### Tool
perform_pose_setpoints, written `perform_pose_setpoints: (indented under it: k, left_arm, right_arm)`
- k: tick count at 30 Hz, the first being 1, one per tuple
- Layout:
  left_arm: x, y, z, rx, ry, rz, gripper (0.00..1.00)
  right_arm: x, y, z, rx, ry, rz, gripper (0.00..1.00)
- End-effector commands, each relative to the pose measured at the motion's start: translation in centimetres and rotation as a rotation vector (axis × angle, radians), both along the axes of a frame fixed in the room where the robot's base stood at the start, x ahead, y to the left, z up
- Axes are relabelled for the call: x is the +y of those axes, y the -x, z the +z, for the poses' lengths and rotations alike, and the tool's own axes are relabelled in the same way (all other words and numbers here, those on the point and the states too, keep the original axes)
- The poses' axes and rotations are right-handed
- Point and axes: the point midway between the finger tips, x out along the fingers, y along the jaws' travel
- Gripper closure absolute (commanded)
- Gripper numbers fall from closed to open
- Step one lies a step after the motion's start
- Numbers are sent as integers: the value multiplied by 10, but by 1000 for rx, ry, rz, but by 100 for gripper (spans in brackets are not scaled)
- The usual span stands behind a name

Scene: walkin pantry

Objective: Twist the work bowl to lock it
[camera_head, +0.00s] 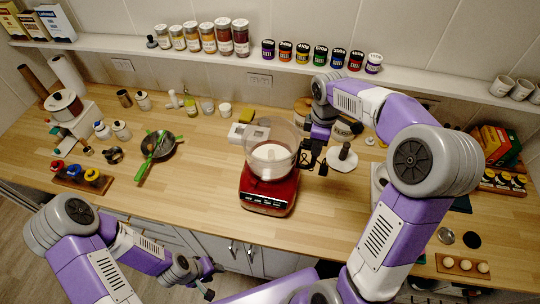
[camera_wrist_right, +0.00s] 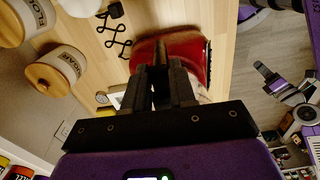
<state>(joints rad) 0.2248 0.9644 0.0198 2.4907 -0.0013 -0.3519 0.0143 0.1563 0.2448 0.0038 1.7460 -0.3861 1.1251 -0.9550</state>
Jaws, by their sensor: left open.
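The food processor has a red base (camera_head: 268,190) with a dark front panel and stands near the counter's front edge. Its clear work bowl (camera_head: 273,137) sits upright on the base, with something pale inside. My right gripper (camera_head: 308,158) is at the bowl's right side, where the bowl's handle is largely hidden. In the right wrist view its dark fingers (camera_wrist_right: 168,82) are close together in front of the red base (camera_wrist_right: 172,50), with a narrow brownish part between their tips. Whether they press on it is unclear. My left gripper (camera_head: 208,277) is open and empty, low in front of the counter.
A white board (camera_head: 342,160) is just right of the processor. A white item (camera_head: 248,132) stands behind the bowl. Jars (camera_head: 208,38) line the shelf above.

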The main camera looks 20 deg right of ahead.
Motion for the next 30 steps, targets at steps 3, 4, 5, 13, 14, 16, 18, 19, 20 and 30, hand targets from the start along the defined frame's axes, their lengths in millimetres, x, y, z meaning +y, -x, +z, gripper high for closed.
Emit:
perform_pose_setpoints:
  k: [3, 4, 5, 13, 14, 16, 18, 19, 20, 30]
  left_arm:
    - [0, 0, 0, 0, 0, 0, 57]
    - [0, 0, 0, 0, 0, 0, 57]
    - [0, 0, 0, 0, 0, 0, 57]
    - [0, 0, 0, 0, 0, 0, 57]
    - [0, 0, 1, 0, 0, 0, 57]
    - [0, 0, 4, 0, 0, 0, 57]
    - [0, 0, 8, 0, 0, 0, 57]
    - [0, 0, 10, 0, 0, 0, 57]
    - [0, 0, 12, 0, 0, 0, 57]
    - [0, 0, 37, 0, 0, 0, 57]
  right_arm:
    - [0, 0, 0, 0, 0, 0, 55]
    - [0, 0, 0, 0, 0, 0, 51]
    - [0, 0, 0, 0, 0, 0, 49]
    - [0, 0, 1, 0, 0, 0, 49]
    - [0, 0, 1, 0, 0, 0, 49]
    - [0, 0, 4, 0, 0, 0, 49]
    - [0, 0, 9, 0, 0, 0, 49]
    - [0, 0, 11, 0, 0, 0, 49]
    - [0, 0, 14, 0, 0, 0, 49]
    - [0, 0, 42, 0, 0, 0, 49]
